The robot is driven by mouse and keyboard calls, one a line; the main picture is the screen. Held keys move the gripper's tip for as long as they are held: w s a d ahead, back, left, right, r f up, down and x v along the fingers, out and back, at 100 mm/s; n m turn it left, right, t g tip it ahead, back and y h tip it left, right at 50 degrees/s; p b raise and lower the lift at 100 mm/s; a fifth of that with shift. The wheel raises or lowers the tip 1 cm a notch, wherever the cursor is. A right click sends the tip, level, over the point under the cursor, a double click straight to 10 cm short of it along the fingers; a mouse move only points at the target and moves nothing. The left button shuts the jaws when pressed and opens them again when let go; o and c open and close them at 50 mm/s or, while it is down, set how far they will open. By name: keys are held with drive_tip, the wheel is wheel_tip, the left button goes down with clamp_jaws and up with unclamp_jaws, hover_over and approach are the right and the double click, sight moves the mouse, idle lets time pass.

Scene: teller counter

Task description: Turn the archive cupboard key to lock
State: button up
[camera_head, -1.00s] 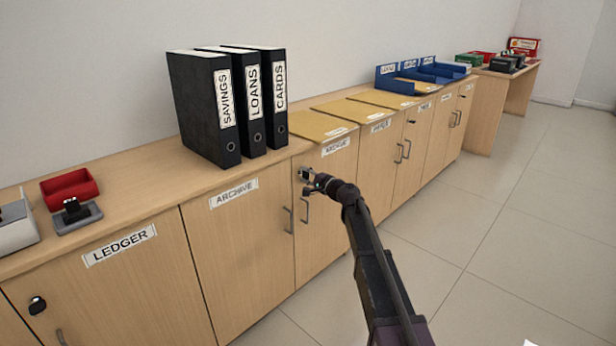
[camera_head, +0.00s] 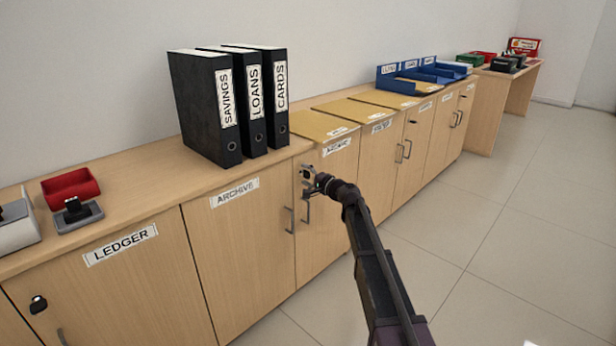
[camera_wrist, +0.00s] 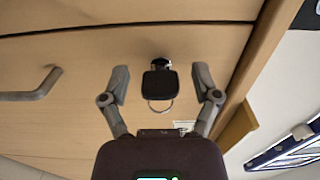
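The key (camera_wrist: 160,84) has a black bow with a thin metal ring hanging from it. It sits in a lock on a wooden door face, and its bow shows broad and flat in the wrist view. My gripper (camera_wrist: 161,76) is open, with one finger on each side of the bow and a gap on both sides. In the head view my gripper (camera_head: 309,181) is at the upper left corner of the door just right of the ARCHIVE-labelled door (camera_head: 245,250); it hides the key there.
Bar handles (camera_head: 290,220) stick out below my gripper. Another black key (camera_head: 38,304) sits in the LEDGER door. The floor (camera_head: 480,240) at right is clear.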

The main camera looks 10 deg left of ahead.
drive_tip(key=shift+d, duration=0.1)
drive_tip(key=v, duration=1.2)
drive_tip(key=shift+s, duration=0.1)
idle(0.3)
drive_tip(key=s+d+f+n+g+h+p, duration=0.1)
drive_tip(key=s+d+f+n+g+h, duration=0.15)
drive_tip(key=s, duration=0.35)
drive_tip(key=s+d+f+n+g+h+p, duration=0.1)
drive_tip(key=s+f+n+g+h+p, duration=0.1)
drive_tip(key=s+f, duration=0.3)
drive_tip(key=s+d+f+n+g+h+p, duration=0.1)
drive_tip(key=s+d+f+n+g+h, duration=0.15)
drive_tip(key=s, duration=0.55)
drive_tip(key=s+d+f+g+h+p, duration=0.3)
drive_tip(key=s+d+h, duration=0.4)
drive_tip(key=s+d, duration=0.7)
wheel_tip(320, 180, up, 39)
drive_tip(key=g+p, duration=0.1)
drive_tip(key=p, duration=3.7)
drive_tip(key=shift+s+a+r, duration=0.2)
drive_tip(key=shift+s+a, duration=0.3)
